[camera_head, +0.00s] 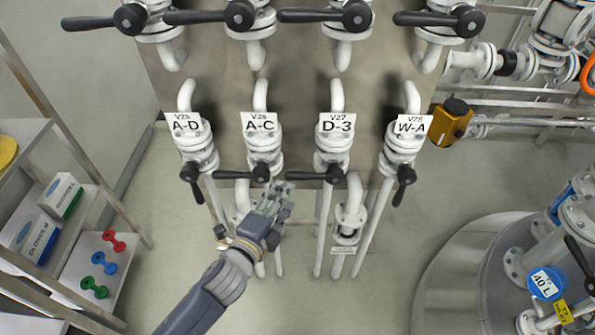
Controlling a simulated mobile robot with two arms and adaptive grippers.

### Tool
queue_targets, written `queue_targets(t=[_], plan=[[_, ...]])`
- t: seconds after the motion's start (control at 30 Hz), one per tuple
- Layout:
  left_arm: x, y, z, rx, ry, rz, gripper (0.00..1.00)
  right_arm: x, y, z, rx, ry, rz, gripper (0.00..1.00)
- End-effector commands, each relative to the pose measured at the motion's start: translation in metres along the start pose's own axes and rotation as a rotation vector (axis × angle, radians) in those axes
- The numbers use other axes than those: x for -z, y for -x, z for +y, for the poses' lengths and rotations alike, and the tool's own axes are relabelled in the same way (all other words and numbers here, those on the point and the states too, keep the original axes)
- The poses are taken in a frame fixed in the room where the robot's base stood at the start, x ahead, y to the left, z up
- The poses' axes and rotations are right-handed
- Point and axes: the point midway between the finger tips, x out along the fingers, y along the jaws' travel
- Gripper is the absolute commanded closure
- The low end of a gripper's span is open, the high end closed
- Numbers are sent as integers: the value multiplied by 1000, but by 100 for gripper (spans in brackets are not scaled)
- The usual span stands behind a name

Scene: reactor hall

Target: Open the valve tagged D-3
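The tag D-3 (337,122), also marked V27, is on a white valve in the lower row, third from the left. Its black lever (318,176) lies across the pipe, its free end pointing left. My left gripper (278,199) is just below and left of that free end, in front of the A-C pipe. I cannot tell whether it touches the lever, and nothing shows between its fingers. Their spread is too unclear to tell open from shut. My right gripper is not in view.
Neighbouring valves are A-C (260,122), lever sideways, and A-D (187,122) and W-A (412,124), levers down. More black levers cross above. A shelf rack (100,215) stands left, a round tank (465,265) right. The floor (345,300) below is clear.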

Motion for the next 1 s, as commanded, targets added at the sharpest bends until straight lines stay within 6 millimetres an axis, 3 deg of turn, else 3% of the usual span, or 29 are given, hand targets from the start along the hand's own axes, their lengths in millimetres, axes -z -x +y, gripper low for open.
queue_targets(t=[0.53,0.73,1.0], plan=[[0,-84,0,-1,5,-1,61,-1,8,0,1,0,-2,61],[0,-99,0,-1,5,-1,61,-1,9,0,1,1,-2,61],[0,-101,1,-2,5,-1,61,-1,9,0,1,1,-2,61]])
